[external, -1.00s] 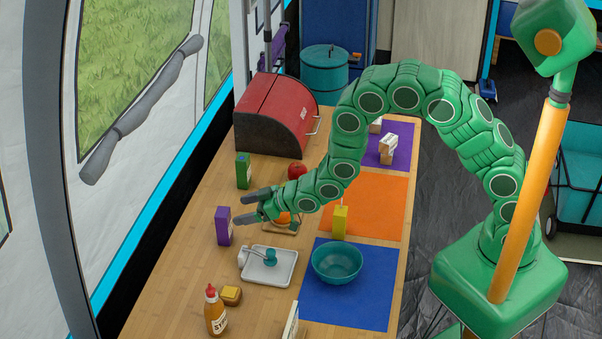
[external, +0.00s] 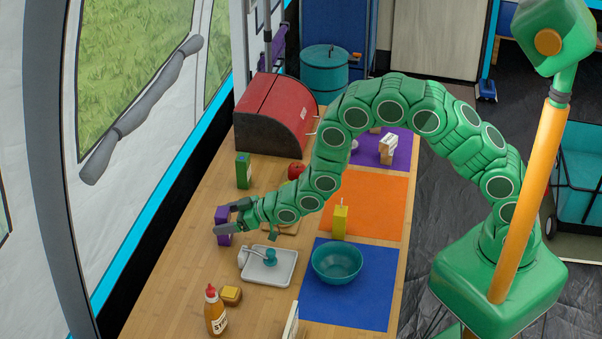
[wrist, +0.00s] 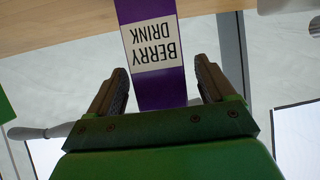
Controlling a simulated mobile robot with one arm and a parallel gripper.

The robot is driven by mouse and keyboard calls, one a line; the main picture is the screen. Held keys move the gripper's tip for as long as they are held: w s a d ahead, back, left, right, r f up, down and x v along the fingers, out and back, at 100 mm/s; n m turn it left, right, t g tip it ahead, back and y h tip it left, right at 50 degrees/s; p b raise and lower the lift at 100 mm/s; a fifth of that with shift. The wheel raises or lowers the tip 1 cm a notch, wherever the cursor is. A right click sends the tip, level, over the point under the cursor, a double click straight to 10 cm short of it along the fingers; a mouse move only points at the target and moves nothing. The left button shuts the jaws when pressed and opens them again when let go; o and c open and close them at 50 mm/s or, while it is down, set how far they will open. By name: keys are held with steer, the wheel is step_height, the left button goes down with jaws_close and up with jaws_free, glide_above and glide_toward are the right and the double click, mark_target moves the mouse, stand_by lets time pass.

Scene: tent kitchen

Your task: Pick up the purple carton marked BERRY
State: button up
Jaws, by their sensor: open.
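The purple carton (external: 223,227) stands upright near the far left edge of the wooden counter. In the wrist view the carton (wrist: 156,85) shows a white label reading BERRY DRINK, upside down. My gripper (external: 226,222) is open, with its fingers at the carton. In the wrist view the two fingers of my gripper (wrist: 161,78) lie to the left and right of the carton, with a gap visible on each side. The fingers hide part of the carton in the external view.
A green carton (external: 243,171) and a red apple (external: 296,172) stand behind. A yellow carton (external: 340,222) and teal bowl (external: 337,263) are to the right.

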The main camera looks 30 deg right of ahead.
steer(key=shift+x, duration=1.4)
steer(key=c, duration=1.2)
steer(key=shift+r, duration=0.1)
